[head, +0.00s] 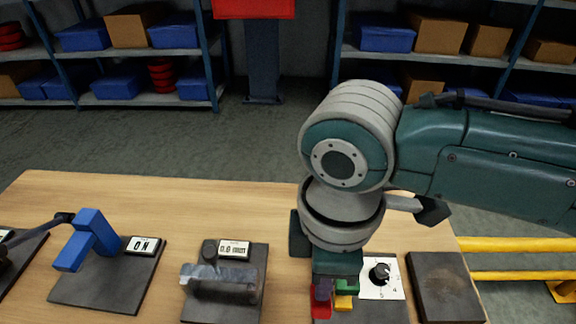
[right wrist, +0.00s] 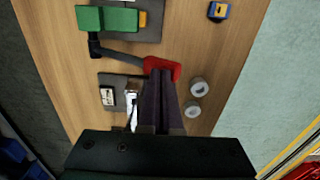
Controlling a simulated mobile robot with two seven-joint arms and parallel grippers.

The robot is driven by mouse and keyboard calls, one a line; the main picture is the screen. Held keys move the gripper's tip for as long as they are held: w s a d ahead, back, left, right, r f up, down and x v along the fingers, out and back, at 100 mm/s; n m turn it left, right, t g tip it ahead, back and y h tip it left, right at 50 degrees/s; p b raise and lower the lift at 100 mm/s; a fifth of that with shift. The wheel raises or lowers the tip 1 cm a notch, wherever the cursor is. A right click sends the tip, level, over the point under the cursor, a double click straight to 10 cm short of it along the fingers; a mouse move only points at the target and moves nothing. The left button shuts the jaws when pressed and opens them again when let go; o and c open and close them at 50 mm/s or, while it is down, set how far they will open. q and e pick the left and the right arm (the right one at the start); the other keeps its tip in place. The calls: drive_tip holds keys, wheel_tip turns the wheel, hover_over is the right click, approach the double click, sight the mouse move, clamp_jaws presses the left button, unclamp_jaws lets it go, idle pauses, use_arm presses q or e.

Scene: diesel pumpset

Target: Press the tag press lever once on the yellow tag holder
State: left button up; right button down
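In the right wrist view a dark lever arm (right wrist: 122,57) with a red end (right wrist: 176,70) lies under my right gripper (right wrist: 161,76). The fingers are together, pointing down at the red end and covering part of it; I cannot tell whether they touch it. In the head view my right gripper (head: 323,288) is over a dark plate, with a red part (head: 320,309), a green part (head: 348,287) and a yellow part (head: 344,303) close to its tips. I cannot tell for certain which part is the yellow tag holder. My left gripper is not in view.
Two pale rings (right wrist: 195,98) lie beside the red end.

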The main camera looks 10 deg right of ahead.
drive_tip(key=shift+f+b, duration=0.4)
drive_tip(key=shift+f, duration=0.55)
drive_tip(key=shift+s+a+f+b, duration=0.1)
drive_tip(key=shift+s+f+b, duration=0.1)
drive_tip(key=shift+f+b, duration=0.4)
drive_tip(key=shift+s+f+b, duration=0.15)
drive_tip(key=shift+f+b, duration=0.15)
drive_tip(key=shift+f, duration=0.6)
drive_tip(key=shift+s+a+f+b, duration=0.1)
drive_tip(key=shift+s+f+b, duration=0.1)
drive_tip(key=shift+f+b, duration=0.4)
wheel_tip(320, 180, up, 13)
drive_tip(key=p, duration=1.3)
hover_over(320, 311)
drive_tip(key=w+d, duration=0.1)
drive_tip(key=w, duration=0.2)
drive_tip(key=shift+s, duration=0.15)
